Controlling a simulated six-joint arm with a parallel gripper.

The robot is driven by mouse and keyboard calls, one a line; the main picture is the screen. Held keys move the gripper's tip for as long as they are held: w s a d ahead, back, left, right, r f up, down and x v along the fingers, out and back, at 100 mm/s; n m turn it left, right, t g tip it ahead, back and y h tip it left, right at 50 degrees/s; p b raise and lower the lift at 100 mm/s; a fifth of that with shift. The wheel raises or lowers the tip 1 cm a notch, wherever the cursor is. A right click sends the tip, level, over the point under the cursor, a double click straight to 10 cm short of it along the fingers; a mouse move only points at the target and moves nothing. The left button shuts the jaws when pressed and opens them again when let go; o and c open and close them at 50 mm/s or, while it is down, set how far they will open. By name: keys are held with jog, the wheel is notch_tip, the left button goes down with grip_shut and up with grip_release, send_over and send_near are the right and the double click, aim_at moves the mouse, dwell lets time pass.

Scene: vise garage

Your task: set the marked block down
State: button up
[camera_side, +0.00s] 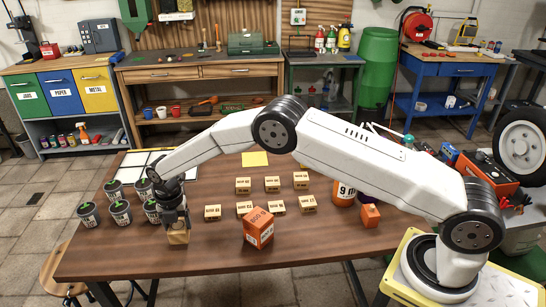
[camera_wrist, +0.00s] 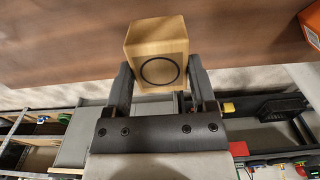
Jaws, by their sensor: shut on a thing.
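The marked block (camera_wrist: 160,48) is pale wood with a black circle on one face. In the wrist view it sits between the two dark fingers of my gripper (camera_wrist: 160,80), which is shut on it. In the side view my gripper (camera_side: 178,218) points down near the table's front left, with the block (camera_side: 178,238) at its fingertips. I cannot tell whether the block's underside touches the table. The fingers cover part of its sides.
Several black cups with green tops (camera_side: 120,210) stand left of my gripper. Several small labelled wooden blocks (camera_side: 243,185) stand mid-table. An orange box (camera_side: 259,228) is to the right, near the front edge. A yellow square (camera_side: 255,159) and white grid (camera_side: 136,164) lie behind. Bare wooden table (camera_side: 130,258) shows in front.

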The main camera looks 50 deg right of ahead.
aim_at(176, 225)
jog(key=shift+w+f, duration=0.1)
jog(key=shift+w+f, duration=0.1)
jog(key=shift+f, duration=1.55)
jog(key=shift+f, duration=0.15)
jog(key=o, duration=1.2)
jog(key=shift+r, duration=6.15)
